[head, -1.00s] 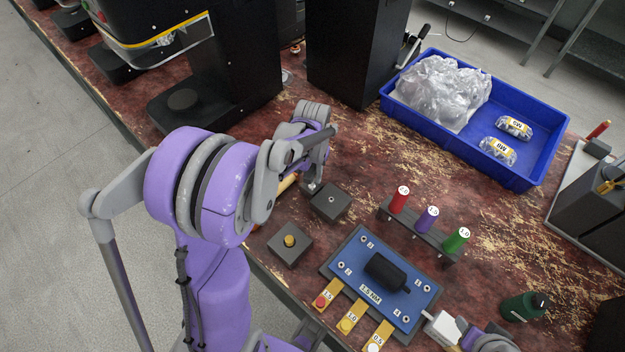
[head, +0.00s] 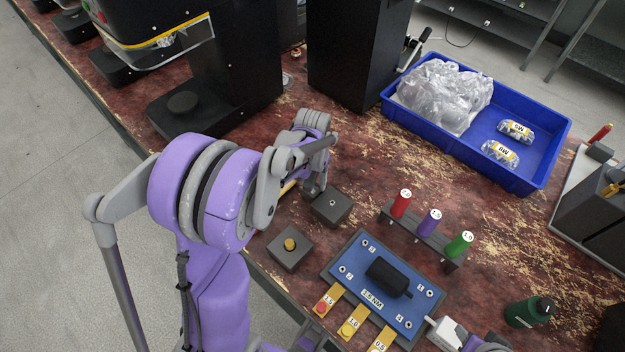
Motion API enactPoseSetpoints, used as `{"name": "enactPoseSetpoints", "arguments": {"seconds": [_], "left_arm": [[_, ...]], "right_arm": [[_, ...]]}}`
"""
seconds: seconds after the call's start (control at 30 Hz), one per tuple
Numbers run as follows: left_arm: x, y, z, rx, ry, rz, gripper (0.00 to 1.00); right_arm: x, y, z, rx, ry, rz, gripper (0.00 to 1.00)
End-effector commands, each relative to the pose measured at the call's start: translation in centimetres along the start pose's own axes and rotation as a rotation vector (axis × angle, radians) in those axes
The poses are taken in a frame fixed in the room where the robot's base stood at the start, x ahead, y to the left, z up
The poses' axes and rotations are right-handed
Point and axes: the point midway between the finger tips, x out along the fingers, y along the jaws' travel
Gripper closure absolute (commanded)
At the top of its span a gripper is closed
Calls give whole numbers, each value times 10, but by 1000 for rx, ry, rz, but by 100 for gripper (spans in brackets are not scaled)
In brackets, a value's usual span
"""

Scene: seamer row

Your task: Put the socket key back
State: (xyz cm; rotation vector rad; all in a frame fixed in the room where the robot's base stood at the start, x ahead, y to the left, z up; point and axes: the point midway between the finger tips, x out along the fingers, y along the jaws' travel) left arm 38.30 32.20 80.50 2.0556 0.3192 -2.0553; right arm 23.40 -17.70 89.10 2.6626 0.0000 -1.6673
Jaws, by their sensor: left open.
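My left gripper (head: 316,190) is open, pointing down beside the dark block with a small hole or stud on top (head: 332,206). My own wrist hides much of it. A tan-yellow sliver (head: 288,187) shows behind my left arm; I cannot tell whether it is the socket key's handle. A second dark block (head: 289,252) with a round brass knob stands nearer the table's front edge. No socket key can be made out for certain. My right gripper (head: 432,322) is at the bottom, by the right corner of the blue plate; its jaws are not clear.
The blue plate (head: 357,284) carries a black part and numbered screws, with yellow tags in front. A rack (head: 425,238) holds red, purple and green drivers. A blue tray (head: 545,168) with bags stands behind. A green bottle (head: 528,311) is at right, black machines (head: 355,50) at back.

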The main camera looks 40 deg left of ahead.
Motion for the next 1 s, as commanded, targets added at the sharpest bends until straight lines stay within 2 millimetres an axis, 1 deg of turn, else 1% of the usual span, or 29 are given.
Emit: {"name": "enactPoseSetpoints", "arguments": {"seconds": [0.1, 0.17, 0.27, 0.5, 0.6, 0.7, 0.8, 0.87, 0.93, 1.0], "left_arm": [[-8, 0, 0, 0, 1, 0, 38], [-15, 0, 0, 0, 1, 0, 38], [-35, 0, 0, 0, 1, 0, 38], [-88, 0, 0, 0, 0, 0, 38], [-105, 0, 0, 0, 0, 0, 38], [-116, 0, 0, 0, 0, 0, 38], [-123, 1, 1, 2, 2, 0, 38], [-127, 5, 6, 10, 12, 0, 38], [-130, 14, 16, 28, 36, 0, 38], [-134, 26, 34, 57, 76, 0, 38]], "right_arm": [[-6, 0, -5, 0, 3, 0, 50], [-5, 0, -4, 0, 3, 0, 50], [-7, 0, -6, 0, 4, 0, 50], [-12, 0, -10, 0, 7, 0, 50], [-13, 0, -11, 0, 7, 0, 50], [-14, 0, -12, 0, 8, 0, 50], [-14, 0, -12, 0, 8, 0, 50], [-14, 0, -12, 0, 8, 0, 50], [-14, 0, -12, 0, 8, 0, 50], [-14, 0, -12, 0, 8, 0, 50]]}}
